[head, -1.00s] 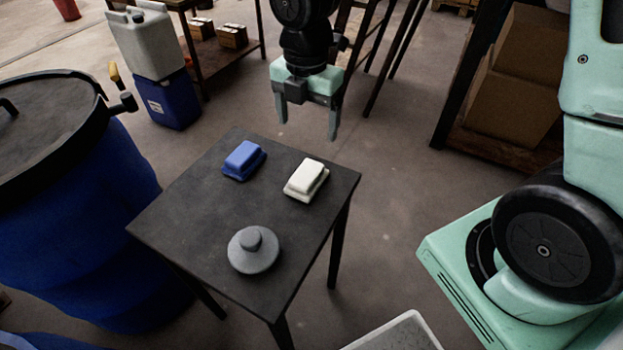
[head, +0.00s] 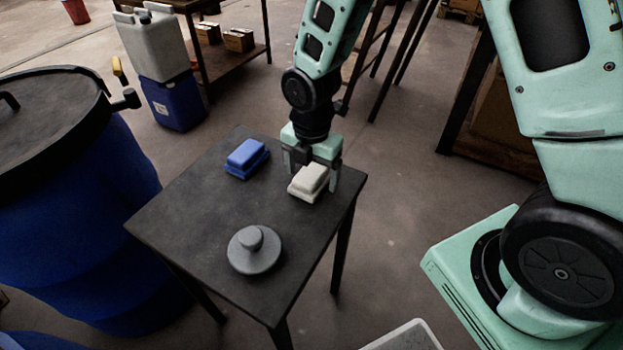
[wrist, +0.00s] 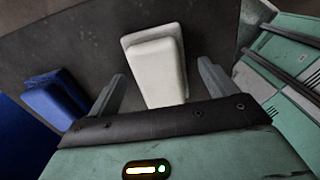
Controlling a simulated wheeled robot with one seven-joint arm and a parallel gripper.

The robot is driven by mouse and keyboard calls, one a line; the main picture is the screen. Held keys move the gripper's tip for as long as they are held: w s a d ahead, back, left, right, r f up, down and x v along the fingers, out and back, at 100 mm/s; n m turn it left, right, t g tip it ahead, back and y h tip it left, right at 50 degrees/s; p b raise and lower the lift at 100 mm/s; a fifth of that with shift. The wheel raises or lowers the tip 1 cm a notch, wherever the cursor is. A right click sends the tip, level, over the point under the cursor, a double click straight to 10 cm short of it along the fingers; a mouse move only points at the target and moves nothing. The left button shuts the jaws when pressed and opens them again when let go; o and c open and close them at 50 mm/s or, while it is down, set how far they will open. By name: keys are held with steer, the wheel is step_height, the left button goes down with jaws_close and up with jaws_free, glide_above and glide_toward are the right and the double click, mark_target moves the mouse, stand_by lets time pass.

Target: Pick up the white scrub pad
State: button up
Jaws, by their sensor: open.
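The white scrub pad (head: 309,182) lies on the dark table (head: 190,215) near its right back edge. In the wrist view the white scrub pad (wrist: 156,68) shows between and beyond the fingers. My gripper (head: 312,172) is open and low over the table at the pad's back side, with a finger to either side of it. In the wrist view my gripper (wrist: 162,92) has clear gaps between each finger and the pad. Whether the fingers touch the table cannot be told.
A blue scrub pad (head: 246,158) lies left of the white one, close to my left finger in the wrist view (wrist: 55,100). A grey round lid-like object (head: 254,252) with a knob sits nearer the front. A large blue vat (head: 85,220) stands left of the table.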

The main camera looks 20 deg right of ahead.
mark_target(311, 171)
steer(key=shift+f, duration=0.2)
steer(key=c, duration=1.2)
steer(key=shift+r, duration=0.15)
step_height(311, 171, up, 10)
steer(key=shift+f+p, duration=0.1)
steer(key=shift+p, duration=0.9)
